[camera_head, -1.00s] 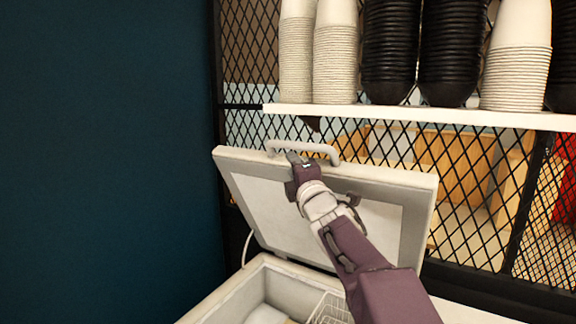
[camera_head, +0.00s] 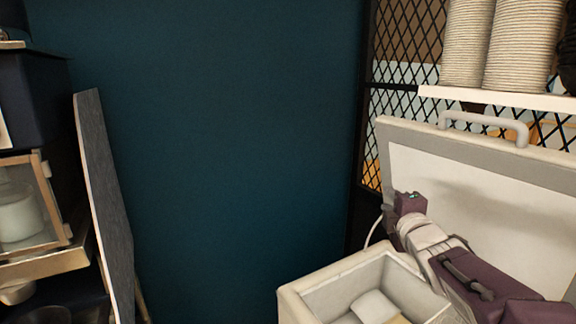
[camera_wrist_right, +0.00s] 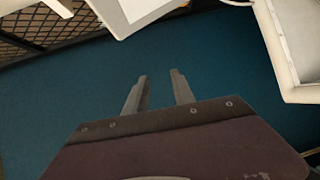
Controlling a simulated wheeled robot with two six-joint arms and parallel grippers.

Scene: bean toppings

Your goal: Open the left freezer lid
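The left freezer lid (camera_head: 470,190) stands raised at the right of the head view, its pale inner panel facing me. Its handle (camera_head: 485,124) is on the top edge, with nothing holding it. The open freezer (camera_head: 300,302) lies below, partly cut off. My right gripper (camera_head: 392,206) is beside the lid's lower left edge, above the freezer; whether it touches the lid I cannot tell. In the right wrist view its two fingers (camera_wrist_right: 159,88) are apart with nothing between them. A pale corner, likely the lid (camera_wrist_right: 135,12), shows beyond them. My left gripper is not in view.
A black mesh partition (camera_head: 392,50) and a white shelf (camera_head: 500,97) with stacked cups (camera_head: 467,45) stand behind the lid. A dark blue wall (camera_head: 230,150) fills the middle. A grey panel (camera_head: 103,200) and a dark cabinet (camera_head: 40,100) stand at the left.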

